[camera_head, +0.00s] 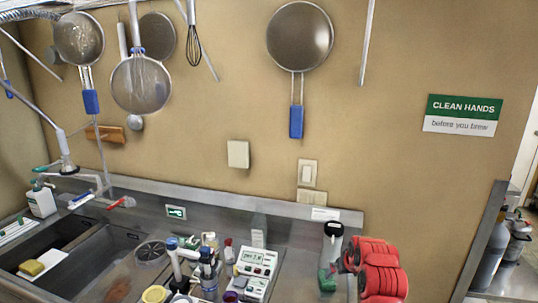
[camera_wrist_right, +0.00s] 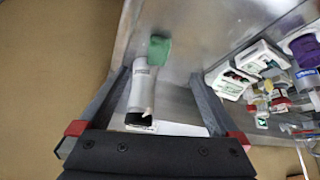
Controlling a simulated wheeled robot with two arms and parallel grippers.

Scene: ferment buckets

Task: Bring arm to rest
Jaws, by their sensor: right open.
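My right arm shows at the lower right of the head view, with the red right gripper (camera_head: 350,262) above the steel counter. In the right wrist view the right gripper (camera_wrist_right: 160,76) has its two dark fingers spread apart. A grey-white cylinder with a black end (camera_wrist_right: 142,88) and a green block (camera_wrist_right: 159,50) appear between and beyond the fingers; I cannot tell whether the fingers touch them. In the head view the cylinder (camera_head: 332,246) stands just left of the gripper, with the green block (camera_head: 327,279) at its foot. My left gripper is out of view.
The counter holds a white meter (camera_head: 255,264), several small bottles and a purple-topped container left of the gripper. A steel sink (camera_head: 75,262) is at the left. Strainers (camera_head: 300,36) and a whisk hang on the wall. Open wall lies above the right arm.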

